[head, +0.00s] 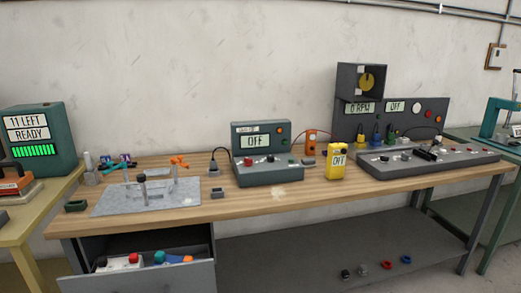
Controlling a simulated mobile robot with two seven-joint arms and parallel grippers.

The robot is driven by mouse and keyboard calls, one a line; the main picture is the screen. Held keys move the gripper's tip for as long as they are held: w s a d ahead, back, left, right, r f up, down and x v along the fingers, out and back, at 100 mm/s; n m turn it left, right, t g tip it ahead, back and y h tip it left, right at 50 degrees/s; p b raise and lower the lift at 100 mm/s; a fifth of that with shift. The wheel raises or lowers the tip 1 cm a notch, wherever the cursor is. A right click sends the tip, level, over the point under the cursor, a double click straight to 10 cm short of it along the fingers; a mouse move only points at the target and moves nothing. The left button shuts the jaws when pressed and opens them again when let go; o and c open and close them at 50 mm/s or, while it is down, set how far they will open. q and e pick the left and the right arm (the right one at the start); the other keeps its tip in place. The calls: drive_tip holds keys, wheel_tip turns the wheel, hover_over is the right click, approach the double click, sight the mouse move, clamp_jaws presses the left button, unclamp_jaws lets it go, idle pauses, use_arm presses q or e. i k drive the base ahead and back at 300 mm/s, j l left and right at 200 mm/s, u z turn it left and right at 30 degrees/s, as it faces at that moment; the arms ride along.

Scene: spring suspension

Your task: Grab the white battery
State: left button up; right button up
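No thing in the head view can be told for sure as the white battery. A pale upright cylinder (88,160) stands at the left end of the wooden workbench (300,205). A white item with a red part (133,258) lies in the open drawer (140,277) under the bench's left end, partly hidden by the drawer front. Both are too small to identify. Neither of my grippers shows in this view.
A grey plate (145,197) with posts and an orange clamp lies on the bench. A green "OFF" tester (262,155), a yellow meter (337,162) and a dark control console (430,158) stand farther right. The bench's front right strip is clear. The open drawer juts forward.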

sight(135, 262)
drive_tip(key=i+j, duration=0.1)
drive_tip(key=j, duration=0.3)
drive_tip(key=i+j, duration=0.15)
drive_tip(key=j, duration=0.25)
drive_tip(key=i+j, duration=0.1)
drive_tip(key=j, duration=0.3)
drive_tip(key=i+j, duration=0.1)
drive_tip(key=j, duration=0.3)
drive_tip(key=i+j, duration=0.15)
drive_tip(key=j, duration=0.25)
drive_tip(key=i+z, duration=0.1)
drive_tip(key=i, duration=0.25)
